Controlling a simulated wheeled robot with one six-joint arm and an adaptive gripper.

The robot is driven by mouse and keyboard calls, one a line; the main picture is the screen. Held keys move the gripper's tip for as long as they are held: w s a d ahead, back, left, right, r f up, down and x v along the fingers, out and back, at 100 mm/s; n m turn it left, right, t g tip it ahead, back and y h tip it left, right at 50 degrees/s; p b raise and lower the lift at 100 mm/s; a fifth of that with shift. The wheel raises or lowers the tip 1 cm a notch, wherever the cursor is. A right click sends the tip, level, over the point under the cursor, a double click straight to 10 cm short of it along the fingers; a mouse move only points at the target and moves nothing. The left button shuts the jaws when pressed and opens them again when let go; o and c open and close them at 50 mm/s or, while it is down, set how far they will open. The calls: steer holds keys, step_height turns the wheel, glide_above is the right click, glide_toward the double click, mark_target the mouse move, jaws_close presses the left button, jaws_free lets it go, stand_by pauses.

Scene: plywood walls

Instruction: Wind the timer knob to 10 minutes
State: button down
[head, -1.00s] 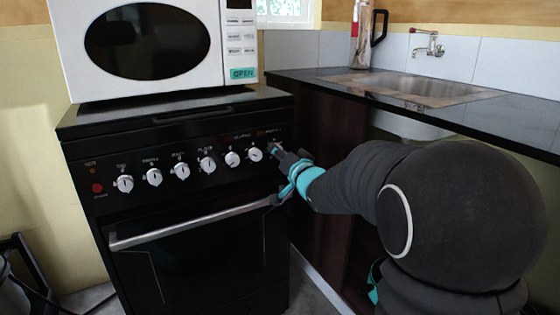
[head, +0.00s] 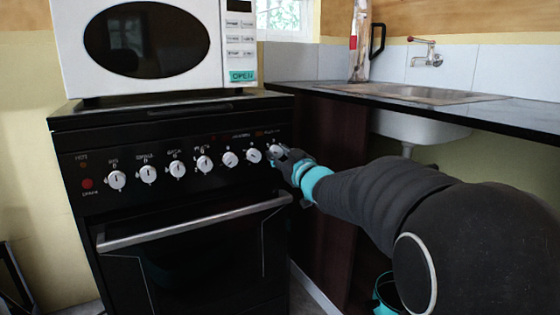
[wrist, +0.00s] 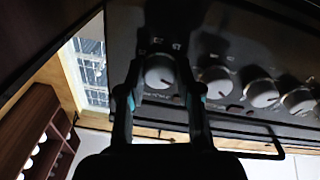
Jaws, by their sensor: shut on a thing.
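The black stove front carries a row of white round knobs. The rightmost one, which I take to be the timer knob (head: 274,151), is partly hidden behind my gripper (head: 279,158) in the head view. In the wrist view this knob (wrist: 160,72) sits between the two dark fingers of my gripper (wrist: 158,85), one on each side. The gripper is shut on the knob. The small markings around the knob are too blurred to read.
The neighbouring knob (head: 253,155) is close to the left of my gripper. The oven door handle (head: 195,222) runs below the knobs. A white microwave (head: 140,45) stands on the stove. The dark counter (head: 490,112) with a sink is at the right.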

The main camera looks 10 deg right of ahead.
steer(key=n, duration=0.5)
steer(key=shift+d+n+y, duration=0.1)
steer(key=shift+n+y, duration=0.2)
steer(key=shift+y, duration=0.1)
steer(key=shift+n, duration=0.3)
steer(key=c, duration=0.8)
jaws_free()
steer(key=shift+s, duration=0.1)
steer(key=v, duration=1.2)
